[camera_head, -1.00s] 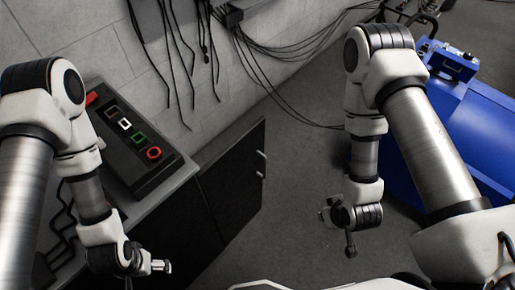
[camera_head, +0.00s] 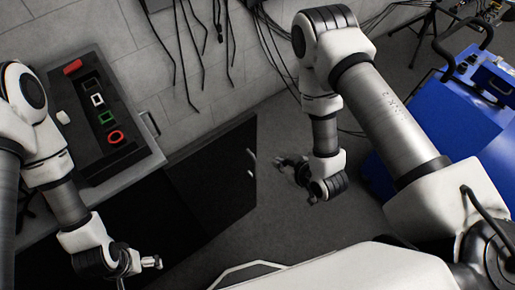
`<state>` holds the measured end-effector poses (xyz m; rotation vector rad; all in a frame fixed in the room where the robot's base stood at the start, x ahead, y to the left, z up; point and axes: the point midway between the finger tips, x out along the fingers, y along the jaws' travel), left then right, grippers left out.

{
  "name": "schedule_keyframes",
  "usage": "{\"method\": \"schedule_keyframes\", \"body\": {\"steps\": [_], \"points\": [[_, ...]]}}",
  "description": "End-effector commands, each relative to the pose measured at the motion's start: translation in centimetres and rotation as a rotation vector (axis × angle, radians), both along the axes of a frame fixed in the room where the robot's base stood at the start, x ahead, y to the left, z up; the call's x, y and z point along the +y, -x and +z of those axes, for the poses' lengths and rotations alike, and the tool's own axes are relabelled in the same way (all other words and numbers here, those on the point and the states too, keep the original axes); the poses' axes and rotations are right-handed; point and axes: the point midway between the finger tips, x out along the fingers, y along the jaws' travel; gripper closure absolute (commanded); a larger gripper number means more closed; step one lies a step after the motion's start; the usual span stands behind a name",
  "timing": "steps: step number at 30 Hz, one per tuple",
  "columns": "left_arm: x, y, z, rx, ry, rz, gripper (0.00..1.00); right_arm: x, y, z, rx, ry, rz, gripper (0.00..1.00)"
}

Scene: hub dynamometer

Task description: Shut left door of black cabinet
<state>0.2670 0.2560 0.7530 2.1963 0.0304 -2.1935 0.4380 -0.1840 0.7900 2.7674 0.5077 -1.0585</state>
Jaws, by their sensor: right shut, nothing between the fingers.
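The black cabinet stands under a grey worktop at the left. One black door (camera_head: 215,175) stands swung out from it over the floor, with a light handle (camera_head: 250,162) near its free edge. The dark opening (camera_head: 130,225) of the cabinet shows to the left of the door. My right gripper (camera_head: 292,168) is shut and empty, to the right of the door's free edge and apart from it in the picture. My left gripper (camera_head: 146,264) is low at the left, in front of the cabinet; its fingers are too small to judge.
A black control box (camera_head: 95,120) with coloured buttons lies on the worktop. A blue machine (camera_head: 440,135) stands at the right. Cables hang on the grey wall behind.

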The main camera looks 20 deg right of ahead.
Motion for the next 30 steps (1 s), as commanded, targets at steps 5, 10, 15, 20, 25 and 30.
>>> {"method": "schedule_keyframes", "body": {"steps": [5,10,15,20,25,30], "points": [[0.0,0.0,0.9,0.000,0.000,-0.001,0.03,1.0,-2.4,-2.1,-0.001,0.000,0.000,1.00],[0.0,0.0,1.5,0.000,0.000,-0.001,0.03,1.9,-5.1,-4.7,-0.001,0.000,0.000,1.00],[0.0,0.0,2.5,0.000,0.000,-0.001,0.03,3.0,-7.9,-5.4,-0.002,0.000,-0.001,1.00],[0.0,0.0,2.9,0.000,0.000,-0.001,0.03,3.6,-9.4,-5.6,0.001,0.000,-0.001,1.00],[0.0,0.0,2.8,0.000,0.000,-0.001,0.03,3.7,-9.7,-5.8,0.002,0.000,-0.002,1.00],[0.0,0.0,2.8,0.000,0.000,-0.001,0.03,3.7,-9.7,-5.8,0.002,0.001,-0.001,1.00]]}}
